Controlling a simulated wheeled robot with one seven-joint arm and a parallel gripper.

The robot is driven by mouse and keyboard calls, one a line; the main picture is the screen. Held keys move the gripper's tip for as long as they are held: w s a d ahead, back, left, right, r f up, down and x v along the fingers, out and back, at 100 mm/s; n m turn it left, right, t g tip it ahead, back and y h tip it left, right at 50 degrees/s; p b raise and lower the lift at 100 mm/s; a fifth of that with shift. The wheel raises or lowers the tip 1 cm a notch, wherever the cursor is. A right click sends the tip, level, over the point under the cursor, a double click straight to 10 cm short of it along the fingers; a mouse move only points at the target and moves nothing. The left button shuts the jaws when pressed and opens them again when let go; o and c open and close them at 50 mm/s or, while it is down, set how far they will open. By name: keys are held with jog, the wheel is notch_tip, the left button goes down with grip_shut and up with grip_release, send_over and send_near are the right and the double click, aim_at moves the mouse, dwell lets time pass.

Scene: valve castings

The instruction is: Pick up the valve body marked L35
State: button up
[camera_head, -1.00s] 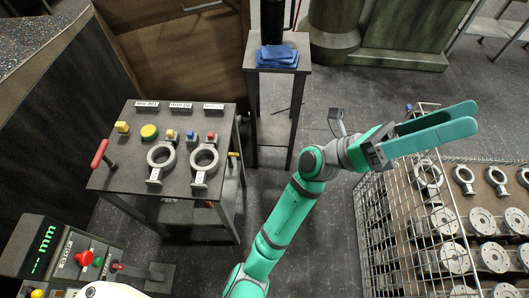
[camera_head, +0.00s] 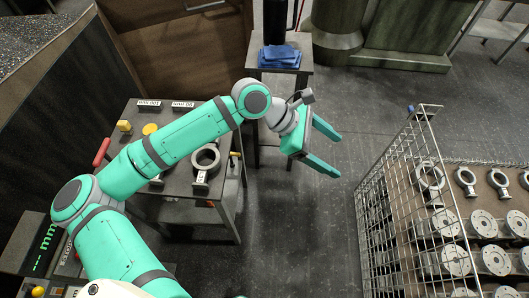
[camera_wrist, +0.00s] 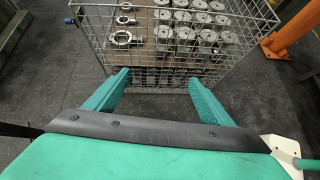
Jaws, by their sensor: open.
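My gripper (camera_head: 328,150) is open and empty, held over the floor between the small table and the wire crate. Its two green fingers also show in the wrist view (camera_wrist: 156,92), pointing toward the crate. Grey valve bodies lie in the crate: ring-shaped ones (camera_head: 428,178) along the far side and several flanged ones (camera_head: 494,259) nearer. Two ring-shaped castings sit on the small table; one (camera_head: 206,160) shows clearly and the other is mostly hidden behind my arm. The marking L35 is not readable on any of them.
The wire crate (camera_head: 385,190) has tall mesh sides. A small dark table (camera_head: 229,190) with buttons and labels stands left, partly behind my arm. A stand (camera_head: 272,75) with blue cloths (camera_head: 280,56) is at the back. The floor (camera_head: 300,235) between table and crate is clear.

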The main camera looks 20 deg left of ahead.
jog(key=s+a+f+y, duration=0.2)
jog(key=a+f+y, duration=0.1)
jog(key=a, duration=0.6)
jog(key=s+a+f+y, duration=0.1)
jog(key=a+f+y, duration=0.2)
jog(key=a, duration=0.5)
jog(key=n+g+y, duration=0.1)
jog(key=g+y, duration=0.1)
jog(key=y, duration=0.2)
send_over(201, 175)
jog(key=f, duration=0.6)
jog(key=shift+d, duration=0.25)
jog(key=shift+d+f, duration=0.1)
jog(key=shift+f, duration=0.3)
jog(key=shift+s+a+f, duration=0.1)
jog(key=shift+a+f, duration=0.05)
jog(key=shift+f, duration=1.15)
jog(key=shift+s+a+f, duration=0.1)
jog(key=shift+a+f, duration=0.05)
jog(key=shift+f, duration=1.1)
jog(key=shift+w, duration=0.15)
jog(key=c, duration=1.9)
jog(key=shift+w+r, duration=0.1)
grip_shut()
